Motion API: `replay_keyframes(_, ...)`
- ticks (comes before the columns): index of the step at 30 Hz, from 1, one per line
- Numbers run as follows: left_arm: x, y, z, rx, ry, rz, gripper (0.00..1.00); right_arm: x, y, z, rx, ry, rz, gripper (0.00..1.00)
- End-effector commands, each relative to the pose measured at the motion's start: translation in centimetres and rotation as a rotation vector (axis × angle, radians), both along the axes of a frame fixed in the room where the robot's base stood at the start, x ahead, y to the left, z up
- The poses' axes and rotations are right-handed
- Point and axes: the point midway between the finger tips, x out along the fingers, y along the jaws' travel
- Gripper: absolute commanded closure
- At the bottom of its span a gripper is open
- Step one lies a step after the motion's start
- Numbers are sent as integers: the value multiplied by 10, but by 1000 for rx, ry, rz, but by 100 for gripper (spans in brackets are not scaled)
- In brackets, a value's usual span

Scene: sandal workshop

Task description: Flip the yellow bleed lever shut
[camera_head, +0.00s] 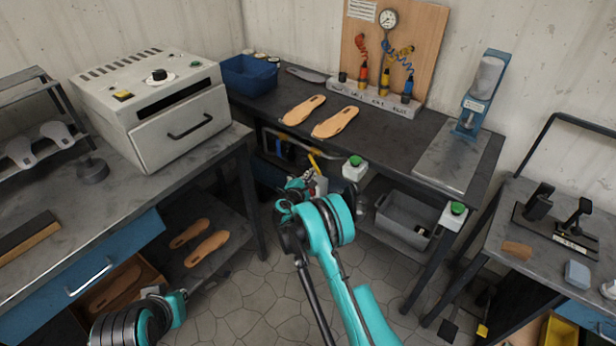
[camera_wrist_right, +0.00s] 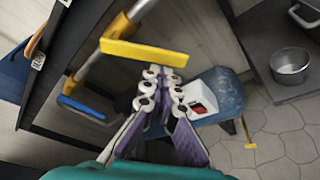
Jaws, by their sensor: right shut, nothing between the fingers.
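The yellow lever (camera_wrist_right: 146,53) is a flat bar at the end of a pipe, lying roughly crosswise in the right wrist view. In the head view a yellow bar (camera_head: 314,162) shows under the back bench, just beyond my right gripper (camera_head: 300,184). My right gripper (camera_wrist_right: 163,78) is shut and empty. In the wrist view its fingertips are just below the yellow lever; whether they touch it I cannot tell. My left arm is low at the left of the head view; its fingers (camera_head: 190,292) are not clear.
A blue lever (camera_wrist_right: 80,110) is on another pipe at the left of the wrist view. A blue tank (camera_wrist_right: 222,92) with a red switch (camera_wrist_right: 196,109) stands behind my fingers. The back bench (camera_head: 262,105) overhangs this area, and a grey bin (camera_head: 404,213) sits on its lower shelf.

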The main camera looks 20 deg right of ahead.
Motion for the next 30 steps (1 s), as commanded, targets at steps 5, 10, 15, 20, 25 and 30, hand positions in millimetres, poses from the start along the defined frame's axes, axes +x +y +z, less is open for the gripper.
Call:
replay_keyframes(5,0,0,0,0,0,0,100,0,0,0,0,0,0,100)
replay_keyframes(10,0,0,0,0,0,0,100,0,0,0,0,0,0,100)
replay_keyframes(15,0,0,1,0,0,0,100,-2,-2,1,0,0,0,100)
replay_keyframes(20,0,0,1,0,0,0,100,-3,-2,2,0,0,0,100)
replay_keyframes(25,0,0,1,0,0,0,100,-4,-3,2,0,0,0,100)
replay_keyframes(30,0,0,2,0,0,0,100,-5,-5,4,-6,9,0,100)
